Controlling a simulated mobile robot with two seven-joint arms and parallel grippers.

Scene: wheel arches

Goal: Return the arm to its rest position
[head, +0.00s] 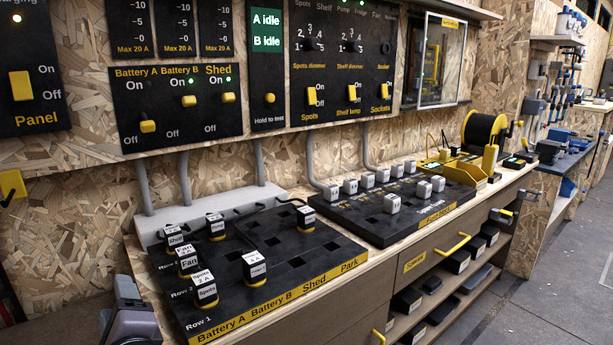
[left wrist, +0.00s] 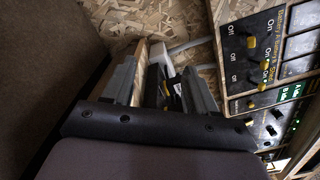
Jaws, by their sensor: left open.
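My left gripper (head: 124,292) shows at the bottom left of the head view, just left of the bench's near end and beside the black fuse board (head: 290,278). In the left wrist view the two grey fingers of my left gripper (left wrist: 160,82) stand apart. Nothing is held between them; part of the bench end and board shows in the gap, too dark to make out well. My right gripper is in neither view.
Several labelled black plugs stand on the fuse board. A second black board (head: 345,218) holds several white-topped plugs. The battery switch panel (head: 177,105) hangs on the chipboard wall above. The bench front has drawers and a shelf; the floor (head: 500,300) at right is clear.

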